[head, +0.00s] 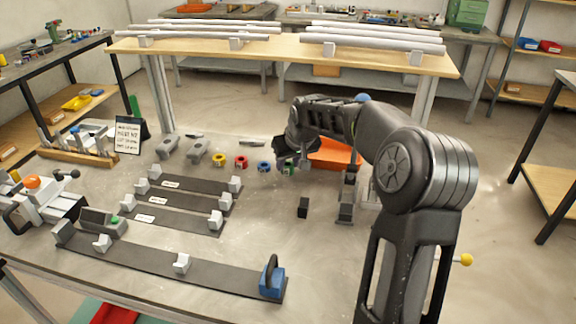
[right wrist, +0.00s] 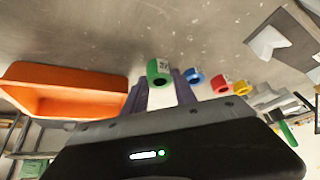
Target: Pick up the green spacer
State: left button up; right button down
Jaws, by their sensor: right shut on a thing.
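The green spacer (right wrist: 158,72) is a short ring with a white label, seen between the two fingers of my right gripper (right wrist: 161,92) in the right wrist view. My right gripper is shut on it. In the head view my right gripper (head: 290,164) is low over the table, to the right of the blue spacer, and mostly hides the green spacer. I cannot tell whether the spacer touches the table. My left gripper is not in view.
A blue spacer (head: 264,167), red spacer (head: 241,162) and yellow spacer (head: 218,159) stand in a row left of my gripper. An orange bin (head: 335,155) lies just right. Dark jig strips with grey blocks fill the left. A small black block (head: 303,208) stands in front.

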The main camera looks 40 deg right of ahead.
aim_at(289, 174)
notch_tip(289, 174, up, 10)
dwell(0.5)
jog(key=shift+s+f, duration=0.1)
dwell(0.4)
